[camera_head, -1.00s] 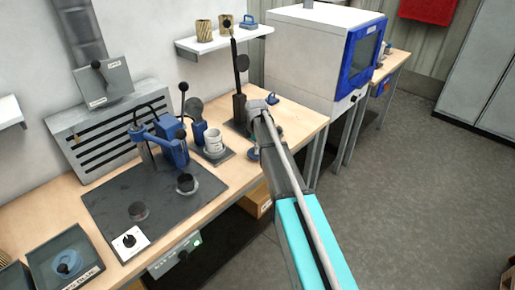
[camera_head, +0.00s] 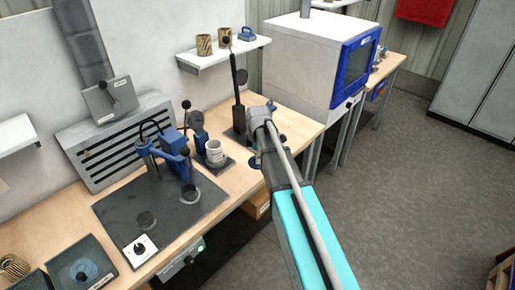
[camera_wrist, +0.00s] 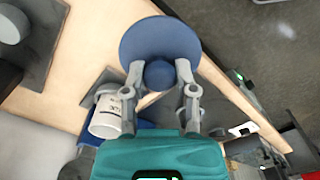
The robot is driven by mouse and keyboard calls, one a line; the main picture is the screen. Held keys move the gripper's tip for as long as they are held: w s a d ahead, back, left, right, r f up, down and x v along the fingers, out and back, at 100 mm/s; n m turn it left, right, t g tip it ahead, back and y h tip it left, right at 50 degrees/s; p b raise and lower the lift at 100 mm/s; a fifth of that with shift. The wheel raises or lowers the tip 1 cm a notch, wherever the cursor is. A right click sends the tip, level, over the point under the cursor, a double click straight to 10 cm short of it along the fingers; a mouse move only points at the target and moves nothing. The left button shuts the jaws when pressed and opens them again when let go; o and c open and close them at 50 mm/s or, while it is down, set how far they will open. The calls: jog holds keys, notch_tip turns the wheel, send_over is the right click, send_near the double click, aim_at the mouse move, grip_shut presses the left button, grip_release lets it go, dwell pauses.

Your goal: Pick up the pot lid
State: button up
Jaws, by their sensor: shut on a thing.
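The pot lid (camera_wrist: 160,32) is a blue disc with a round blue knob in the wrist view. My gripper (camera_wrist: 160,74) is shut on the knob, one finger on each side. The lid is near the bench's front edge; its height above the bench is hard to judge.
A white labelled cup (camera_head: 215,153) stands near the gripper, also in the wrist view (camera_wrist: 106,117). A dark stand with a tall lever (camera_head: 239,95) is behind. A blue press (camera_head: 172,150) stands on a dark mat (camera_head: 125,205). Open floor (camera_head: 415,190) lies right.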

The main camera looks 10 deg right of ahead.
jog(key=shift+s+a+r+p, duration=0.1)
jog(key=shift+s+r+p, duration=0.15)
jog(key=shift+s, duration=0.45)
jog(key=shift+s+r+p, duration=0.2)
jog(key=shift+s+r, duration=0.15)
jog(key=shift+s, duration=0.3)
jog(key=shift+s+a+r+p, duration=0.1)
jog(key=shift+s+r+p, duration=0.15)
jog(key=shift+s, duration=0.45)
jog(key=shift+d, duration=0.15)
